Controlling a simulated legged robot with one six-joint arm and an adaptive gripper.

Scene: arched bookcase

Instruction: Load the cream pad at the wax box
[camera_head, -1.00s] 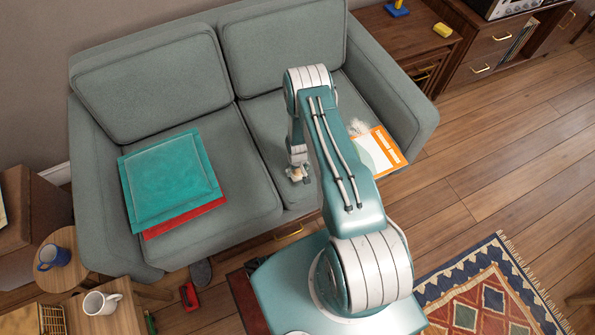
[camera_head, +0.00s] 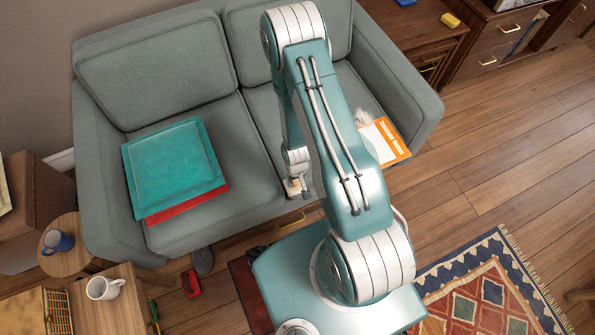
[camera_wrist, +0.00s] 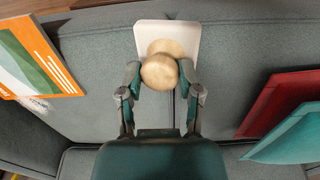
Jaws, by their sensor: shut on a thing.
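A flat cream pad (camera_wrist: 185,33) with a round wooden knob (camera_wrist: 160,70) shows in the wrist view. My gripper (camera_wrist: 160,76) is shut on the knob, one finger on each side, and the pad sits beyond it above the grey sofa seat. In the head view my gripper (camera_head: 296,190) is small, near the front edge of the sofa, with a bit of cream at its tip. I cannot make out a wax box in either view.
The grey sofa (camera_head: 165,75) holds a teal cushion-like square (camera_head: 175,165) over a red one (camera_head: 200,202) and an orange-and-white sleeve (camera_head: 392,142). Mugs (camera_head: 105,288) stand on tables at left. Yellow (camera_head: 450,20) and blue blocks lie on a cabinet at back right.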

